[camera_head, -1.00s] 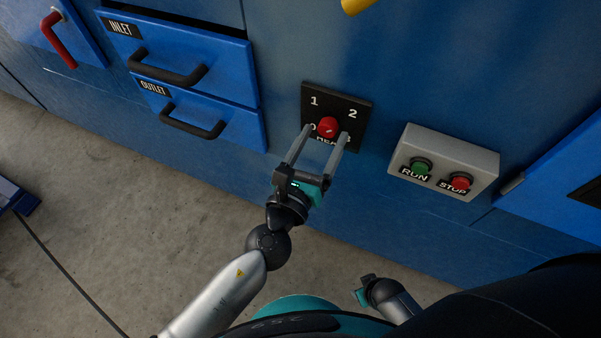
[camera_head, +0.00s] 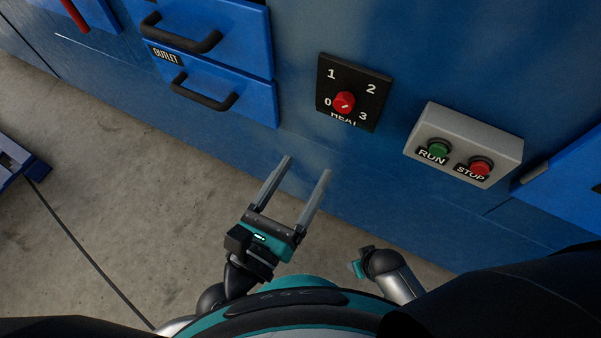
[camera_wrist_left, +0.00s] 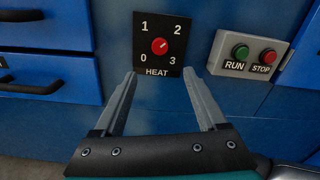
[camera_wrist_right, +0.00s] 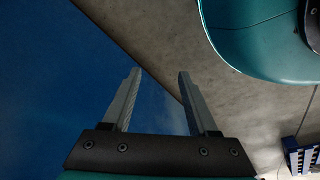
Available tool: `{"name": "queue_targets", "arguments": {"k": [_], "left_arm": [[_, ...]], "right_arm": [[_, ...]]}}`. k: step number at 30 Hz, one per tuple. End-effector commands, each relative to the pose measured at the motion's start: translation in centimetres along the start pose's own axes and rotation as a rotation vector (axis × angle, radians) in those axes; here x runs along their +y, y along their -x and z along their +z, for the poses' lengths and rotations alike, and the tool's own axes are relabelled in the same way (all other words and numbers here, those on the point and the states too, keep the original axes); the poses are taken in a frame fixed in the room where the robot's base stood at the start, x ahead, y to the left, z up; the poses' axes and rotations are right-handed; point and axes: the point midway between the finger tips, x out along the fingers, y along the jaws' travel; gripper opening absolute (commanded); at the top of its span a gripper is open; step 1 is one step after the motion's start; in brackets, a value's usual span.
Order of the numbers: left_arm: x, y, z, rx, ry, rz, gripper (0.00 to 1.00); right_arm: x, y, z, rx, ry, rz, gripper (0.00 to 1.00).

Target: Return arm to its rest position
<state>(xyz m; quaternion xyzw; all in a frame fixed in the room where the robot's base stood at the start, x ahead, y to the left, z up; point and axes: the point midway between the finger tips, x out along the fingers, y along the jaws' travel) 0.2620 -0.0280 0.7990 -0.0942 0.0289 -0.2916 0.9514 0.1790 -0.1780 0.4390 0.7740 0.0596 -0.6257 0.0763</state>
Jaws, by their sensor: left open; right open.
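My left gripper (camera_head: 307,165) is open and empty, in front of the blue machine's lower wall and clear of the dial. The red heat knob (camera_head: 344,102) sits on a black plate (camera_head: 329,72) numbered 0 to 3. In the left wrist view the knob (camera_wrist_left: 160,46) shows beyond the open fingers, its pale mark seeming to point toward 2. My right gripper shows only in part low in the head view. In the right wrist view its fingers (camera_wrist_right: 160,72) are open with nothing between them.
A grey box with a green RUN button (camera_head: 438,149) and a red STOP button (camera_head: 480,167) is right of the dial. Blue drawers with black handles (camera_head: 204,93) are at the left. A cable (camera_head: 88,250) lies on the concrete floor (camera_head: 130,190).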

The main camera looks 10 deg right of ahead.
Motion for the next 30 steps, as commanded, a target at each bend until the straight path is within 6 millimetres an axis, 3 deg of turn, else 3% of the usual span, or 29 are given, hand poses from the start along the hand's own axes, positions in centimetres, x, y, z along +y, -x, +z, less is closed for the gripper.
{"name": "queue_targets", "arguments": {"k": [12,16,20,23,26,30], "left_arm": [[0.0,-0.1,0.0,0.001,0.0,0.001,0.74],[1.2,-0.3,-1.4,0.036,0.047,0.029,0.74],[5.0,-0.6,-5.7,0.14,0.223,0.135,0.74],[9.4,-0.1,-10.4,0.23,0.44,0.282,0.74],[13.7,1.5,-14.9,0.287,0.684,0.458,0.74],[18.8,5.2,-20.5,0.296,1.04,0.734,0.74]], "right_arm": [[0.0,0.0,0.0,0.0,0.0,0.0,0.59],[0.1,-0.1,0.3,-0.002,0.001,0.0,0.59],[0.3,-0.5,0.9,-0.004,0.003,0.004,0.59],[0.7,-0.8,1.8,-0.009,0.004,0.008,0.59],[1.0,-1.2,2.7,-0.01,0.006,0.012,0.59],[1.5,-1.5,4.1,-0.014,0.008,0.018,0.59]]}}
